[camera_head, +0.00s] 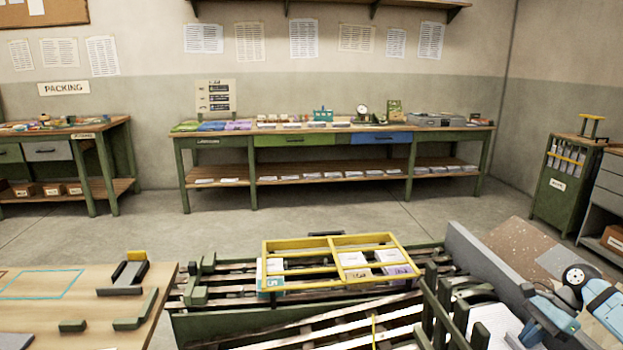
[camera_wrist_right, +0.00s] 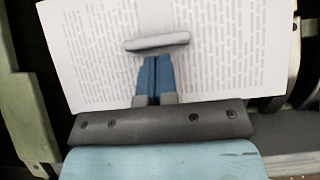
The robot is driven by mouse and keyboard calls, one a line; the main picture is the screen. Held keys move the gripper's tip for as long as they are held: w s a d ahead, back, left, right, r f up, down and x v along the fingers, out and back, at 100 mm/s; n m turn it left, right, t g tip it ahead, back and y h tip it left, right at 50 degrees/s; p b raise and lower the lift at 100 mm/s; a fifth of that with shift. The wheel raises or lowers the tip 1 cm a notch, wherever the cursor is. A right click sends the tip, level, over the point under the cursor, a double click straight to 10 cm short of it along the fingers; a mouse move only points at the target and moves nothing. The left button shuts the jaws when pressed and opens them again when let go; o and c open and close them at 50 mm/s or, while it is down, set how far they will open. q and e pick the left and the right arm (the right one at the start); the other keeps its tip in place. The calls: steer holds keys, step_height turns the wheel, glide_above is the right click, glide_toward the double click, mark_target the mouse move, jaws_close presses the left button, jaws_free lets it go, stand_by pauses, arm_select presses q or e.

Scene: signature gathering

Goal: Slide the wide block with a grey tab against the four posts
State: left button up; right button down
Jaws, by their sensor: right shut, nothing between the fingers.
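The wide block (camera_wrist_right: 225,45) is white with printed lines and has a grey tab (camera_wrist_right: 157,42) on top. In the head view, its white surface (camera_head: 492,322) shows at the lower right, partly hidden by my right arm. My right gripper (camera_wrist_right: 156,60) is shut with nothing between its blue fingers. Its tips are right at the tab's near side; I cannot tell whether they touch it. In the head view, the right gripper (camera_head: 528,335) comes in from the right. Green upright posts (camera_head: 443,308) stand just left of the block. My left gripper is not in view.
A yellow frame (camera_head: 335,240) stands over a slatted green bench holding small blocks. A grey wall plate (camera_head: 480,260) rises behind the white block. A wooden table (camera_head: 60,310) with green stops is at the left. The floor beyond is clear.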

steer(key=shift+s+d+f, duration=0.1)
steer(key=shift+d+f, duration=0.05)
steer(key=shift+f, duration=0.1)
step_height(320, 180, up, 3)
steer(key=p, duration=0.4)
steer(key=shift+f, duration=0.1)
steer(key=r+p, duration=0.2)
steer(key=p, duration=0.1)
steer(key=a+r+p, duration=0.1)
steer(key=r+p, duration=0.1)
steer(key=p, duration=0.2)
steer(key=shift+r, duration=0.25)
steer(key=shift+a, duration=0.1)
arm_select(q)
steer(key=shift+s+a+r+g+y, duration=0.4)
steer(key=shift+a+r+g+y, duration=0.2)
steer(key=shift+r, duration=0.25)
